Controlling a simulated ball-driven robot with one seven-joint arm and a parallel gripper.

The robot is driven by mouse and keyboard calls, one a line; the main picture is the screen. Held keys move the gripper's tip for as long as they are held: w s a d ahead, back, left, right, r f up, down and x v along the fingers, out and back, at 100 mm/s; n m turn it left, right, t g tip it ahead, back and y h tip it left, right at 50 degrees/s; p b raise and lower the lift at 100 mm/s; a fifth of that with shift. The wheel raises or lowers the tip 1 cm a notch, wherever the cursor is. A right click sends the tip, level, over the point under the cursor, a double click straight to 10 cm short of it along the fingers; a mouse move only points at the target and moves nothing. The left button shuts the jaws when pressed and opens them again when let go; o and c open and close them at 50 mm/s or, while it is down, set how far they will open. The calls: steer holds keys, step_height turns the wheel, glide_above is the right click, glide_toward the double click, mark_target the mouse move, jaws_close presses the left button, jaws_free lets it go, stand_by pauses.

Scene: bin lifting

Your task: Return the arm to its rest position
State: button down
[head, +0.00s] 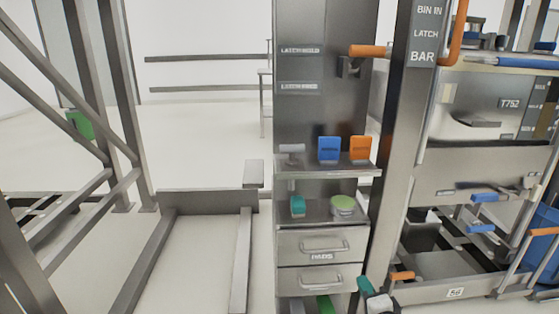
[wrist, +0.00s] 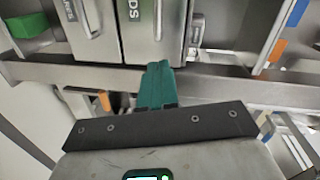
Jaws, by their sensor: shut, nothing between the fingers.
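My gripper shows in the wrist view with its teal fingers (wrist: 157,72) together and nothing between them. They point toward the fronts of metal drawers (wrist: 148,28), which look close to the tips; I cannot tell the gap. In the head view my gripper (head: 364,284) is at the bottom edge, just right of the lower drawers of the grey cabinet (head: 322,245). Most of my arm is out of the picture there.
The cabinet has shelves with a blue item (head: 329,149), an orange item (head: 360,149) and a green-topped round item (head: 343,205). A steel post (head: 400,130) and a machine frame (head: 470,180) stand on the right.

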steer(key=s+d+f+n+g, duration=0.2)
steer(key=s+f+n+g, duration=0.25)
steer(key=s, duration=0.45)
steer(key=s+d+f+n+g, duration=0.25)
steer(key=s+f+n, duration=0.2)
steer(key=s, duration=0.35)
steer(key=s+a+f+n+g, duration=0.2)
steer(key=s+n+g, duration=0.5)
steer(key=s, duration=1.8)
step_height(320, 180, up, 28)
steer(key=g+p, duration=0.1)
steer(key=p, duration=2.6)
steer(key=shift+s+d+m+p, duration=0.15)
steer(key=shift+m+p, duration=0.2)
steer(key=shift+m, duration=0.05)
